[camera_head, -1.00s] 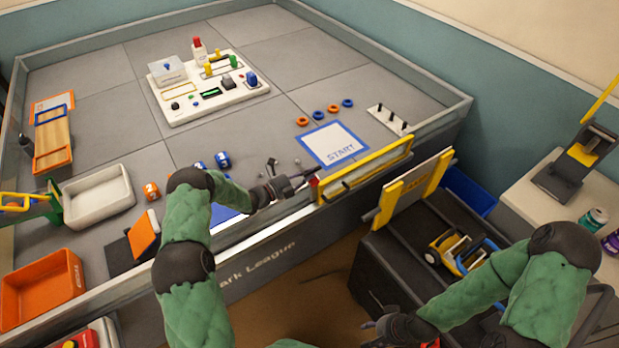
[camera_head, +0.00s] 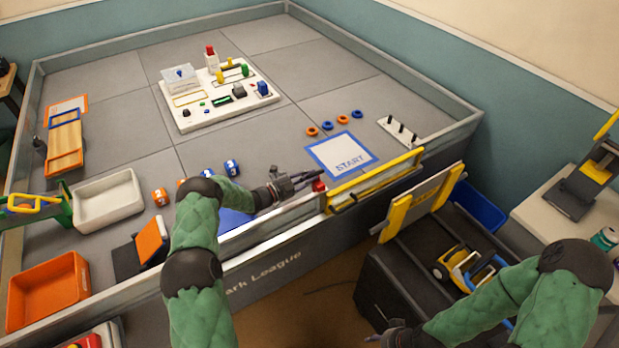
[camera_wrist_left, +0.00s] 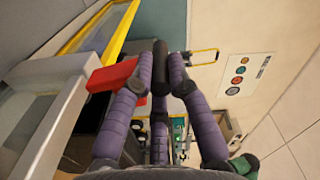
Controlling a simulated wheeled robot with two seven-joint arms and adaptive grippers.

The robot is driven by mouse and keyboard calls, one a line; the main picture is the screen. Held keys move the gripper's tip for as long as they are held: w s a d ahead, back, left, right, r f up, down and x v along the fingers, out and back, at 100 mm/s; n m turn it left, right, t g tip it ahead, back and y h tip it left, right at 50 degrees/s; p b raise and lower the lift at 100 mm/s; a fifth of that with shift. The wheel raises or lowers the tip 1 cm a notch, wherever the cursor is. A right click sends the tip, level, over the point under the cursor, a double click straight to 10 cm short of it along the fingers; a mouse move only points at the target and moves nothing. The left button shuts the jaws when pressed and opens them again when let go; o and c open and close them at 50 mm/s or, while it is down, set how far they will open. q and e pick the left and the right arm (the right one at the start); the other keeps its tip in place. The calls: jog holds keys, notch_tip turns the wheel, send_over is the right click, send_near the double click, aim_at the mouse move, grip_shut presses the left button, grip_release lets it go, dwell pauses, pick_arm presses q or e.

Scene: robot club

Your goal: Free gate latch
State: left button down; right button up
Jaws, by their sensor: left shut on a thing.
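The gate (camera_head: 375,180) is a yellow-framed panel in the near wall of the field. A red latch (camera_head: 319,186) sits at its left end. My left gripper (camera_head: 311,181) reaches along the wall top from the left and is at the latch.
A yellow-and-grey panel (camera_head: 422,203) stands on a dark cart (camera_head: 400,270) outside the field. A START mat (camera_head: 342,152), several rings and a pegged white plate (camera_head: 400,131) lie inside. An orange bin (camera_head: 48,292) and white tray (camera_head: 108,200) are left.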

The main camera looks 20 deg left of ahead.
pick_arm(q)
jog(key=shift+s+d+f, duration=0.15)
jog(key=shift+s+f, duration=0.15)
jog(key=shift+f, duration=0.35)
jog(key=c, duration=1.1)
grip_release()
jog(key=shift+w+r, duration=0.15)
jog(key=shift+r, duration=0.2)
jog(key=shift+a, duration=0.25)
jog(key=v, duration=1.2)
